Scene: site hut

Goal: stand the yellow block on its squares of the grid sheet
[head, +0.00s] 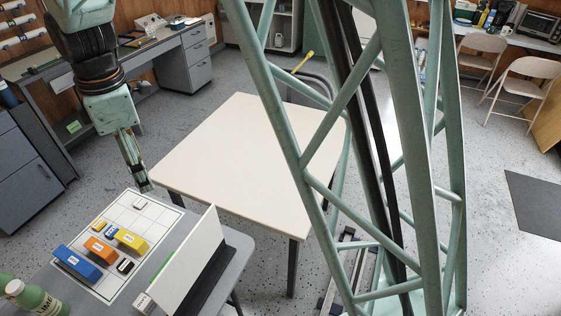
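The white grid sheet (160,219) lies on a grey table at the lower left. A yellow block (132,241) with a white label lies flat on its right part. A smaller yellow piece (98,226) lies farther left. An orange block (101,250) and a blue block (77,264) lie nearer the front. My gripper (144,186) points down by the sheet's far edge, apart from the yellow block. No block shows in it. Its fingers are too small and overlapped to tell whether they are open.
Small blue (112,230), black (125,266) and white (139,205) pieces also lie on the sheet. An upright white panel (188,262) stands along its right side. Green bottles (32,297) stand at the front left. A bare cream table (235,160) is behind.

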